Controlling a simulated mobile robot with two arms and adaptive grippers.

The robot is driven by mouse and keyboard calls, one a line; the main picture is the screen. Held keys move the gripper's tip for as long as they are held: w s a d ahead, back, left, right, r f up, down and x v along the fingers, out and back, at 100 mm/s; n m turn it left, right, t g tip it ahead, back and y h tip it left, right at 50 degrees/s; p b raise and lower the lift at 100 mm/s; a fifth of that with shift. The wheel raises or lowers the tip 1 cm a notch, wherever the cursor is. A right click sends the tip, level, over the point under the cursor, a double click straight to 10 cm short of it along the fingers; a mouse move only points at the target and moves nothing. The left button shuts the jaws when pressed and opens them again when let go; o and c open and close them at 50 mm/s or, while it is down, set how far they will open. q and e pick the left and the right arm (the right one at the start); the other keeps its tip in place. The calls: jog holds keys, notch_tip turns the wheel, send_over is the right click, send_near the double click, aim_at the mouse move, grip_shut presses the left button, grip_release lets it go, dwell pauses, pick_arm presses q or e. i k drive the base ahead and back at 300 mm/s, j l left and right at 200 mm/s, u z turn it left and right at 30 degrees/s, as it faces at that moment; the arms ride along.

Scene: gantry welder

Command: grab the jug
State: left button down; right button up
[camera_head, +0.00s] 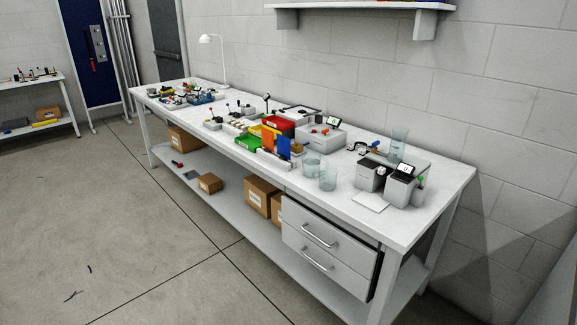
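A tall clear glass vessel (398,146) stands upright near the back of the white workbench (436,203), on the right side of the view. Two shorter clear glass vessels stand nearer the front edge: one (311,165) and another (327,179) just in front and to the right of it. I cannot tell for certain which of these is the jug; no handle is clear at this size. Neither of my grippers shows in this view, so none is seen near the glassware.
Grey and black devices (371,175) stand right of the short vessels. Red bins (278,129) and green bins (248,143) sit at mid-bench. Drawers (329,247) hang under the right end. The floor (140,230) in front is mostly clear.

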aim_at(316, 165)
jog(key=i+j, duration=0.3)
jog(key=i+j+z, duration=0.1)
jog(key=i+j, duration=0.2)
jog(key=j, duration=0.2)
jog(key=i+j, duration=0.25)
jog(key=j, duration=0.15)
jog(key=i+z, duration=0.05)
